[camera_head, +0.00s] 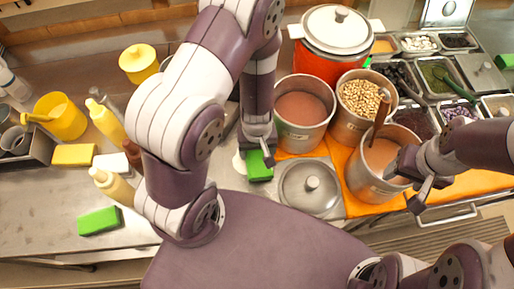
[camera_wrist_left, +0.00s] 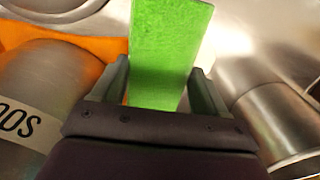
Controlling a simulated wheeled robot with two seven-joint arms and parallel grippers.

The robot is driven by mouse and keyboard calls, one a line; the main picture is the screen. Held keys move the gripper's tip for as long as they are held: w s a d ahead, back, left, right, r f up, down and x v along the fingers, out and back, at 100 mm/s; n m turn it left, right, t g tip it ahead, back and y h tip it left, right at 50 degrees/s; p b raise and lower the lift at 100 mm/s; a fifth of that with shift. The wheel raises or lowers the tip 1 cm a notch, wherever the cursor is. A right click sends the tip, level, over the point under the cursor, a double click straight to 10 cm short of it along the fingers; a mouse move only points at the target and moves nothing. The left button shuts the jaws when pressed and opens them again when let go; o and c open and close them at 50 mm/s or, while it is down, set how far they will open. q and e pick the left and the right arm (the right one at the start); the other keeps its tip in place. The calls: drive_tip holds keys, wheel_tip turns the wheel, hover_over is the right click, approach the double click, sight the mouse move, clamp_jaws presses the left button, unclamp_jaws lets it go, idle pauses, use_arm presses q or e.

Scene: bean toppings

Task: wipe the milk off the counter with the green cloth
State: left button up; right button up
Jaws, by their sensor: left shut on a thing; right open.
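My left gripper (camera_head: 261,150) is shut on the green cloth (camera_head: 258,170), a block-like piece held low at the counter beside the pots. The cloth also shows between the two fingers in the left wrist view (camera_wrist_left: 165,45). A small white patch, seemingly milk (camera_head: 239,164), shows just left of the cloth; my arm and the cloth may hide more of it. Whether the cloth touches the counter is unclear. My right gripper (camera_head: 418,194) is open and empty, in front of the pot with the brown handle.
Pots of pinkish liquid (camera_head: 300,107) and beans (camera_head: 361,97) stand right of the cloth, with a metal lid (camera_head: 309,187) in front. An orange mat (camera_head: 338,150) lies under them. Another green block (camera_head: 98,221) and squeeze bottles (camera_head: 106,122) are at left.

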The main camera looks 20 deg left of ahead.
use_arm(q)
drive_tip(key=shift+s, duration=0.1)
drive_tip(key=shift+f+b, duration=0.3)
drive_tip(key=shift+s+a+b, duration=0.15)
drive_tip(key=shift+a+b, duration=0.2)
drive_tip(key=shift+a, duration=0.1)
drive_tip(key=shift+s+a+b, duration=0.25)
drive_tip(key=shift+s+a, duration=0.1)
drive_tip(key=shift+a, duration=0.2)
drive_tip(key=shift+s+a+b, duration=0.2)
drive_tip(key=shift+s+a, duration=0.1)
drive_tip(key=shift+a, duration=0.2)
drive_tip(key=shift+s+a, duration=0.45)
drive_tip(key=shift+a, duration=0.15)
drive_tip(key=shift+s+f+b, duration=0.15)
drive_tip(key=shift+f+b, duration=0.1)
drive_tip(key=shift+b, duration=0.25)
